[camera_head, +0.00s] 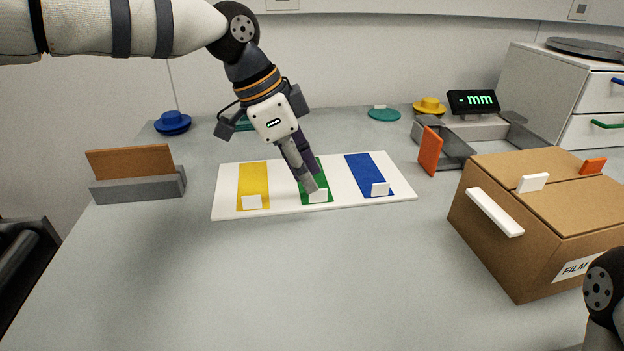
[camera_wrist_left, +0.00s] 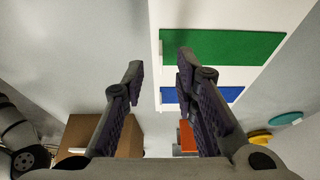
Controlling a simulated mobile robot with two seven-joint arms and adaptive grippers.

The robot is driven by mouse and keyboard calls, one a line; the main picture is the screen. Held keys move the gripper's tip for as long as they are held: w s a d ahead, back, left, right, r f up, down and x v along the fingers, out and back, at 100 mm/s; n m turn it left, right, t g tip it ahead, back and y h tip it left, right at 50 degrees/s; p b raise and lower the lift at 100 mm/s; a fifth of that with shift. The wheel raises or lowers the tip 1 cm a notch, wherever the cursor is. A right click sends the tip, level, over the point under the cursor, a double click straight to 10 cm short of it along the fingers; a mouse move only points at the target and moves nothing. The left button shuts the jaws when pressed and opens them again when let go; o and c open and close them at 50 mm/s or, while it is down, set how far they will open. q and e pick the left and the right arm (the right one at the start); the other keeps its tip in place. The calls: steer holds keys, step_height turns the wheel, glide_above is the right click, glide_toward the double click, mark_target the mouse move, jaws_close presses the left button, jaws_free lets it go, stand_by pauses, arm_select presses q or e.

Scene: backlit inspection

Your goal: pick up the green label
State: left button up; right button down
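A green label (camera_head: 324,172) lies flat in the middle of a white board (camera_head: 284,188), between a yellow label (camera_head: 253,181) and a blue label (camera_head: 366,172). A small white tab (camera_head: 319,196) stands at its near end. My left gripper (camera_head: 313,184) points down over the green label, its fingertips close to that tab and hiding part of the label. In the left wrist view the fingers (camera_wrist_left: 160,68) are apart with nothing held between them; the green label (camera_wrist_left: 222,46) and blue label (camera_wrist_left: 205,95) show beyond them. Contact cannot be told. My right gripper is out of view.
A grey fixture (camera_head: 455,145), a display (camera_head: 473,102) and drawers (camera_head: 570,95) are at the back right. The front table is clear.

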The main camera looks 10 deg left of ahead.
mark_target(324, 194)
arm_select(q)
steer(key=x, duration=0.3)
steer(key=shift+w+d+f, duration=0.15)
steer(key=shift+d+f, duration=0.05)
steer(key=shift+d, duration=0.05)
jaws_close()
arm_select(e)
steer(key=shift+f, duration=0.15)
arm_select(q)
steer(key=shift+r, duration=0.1)
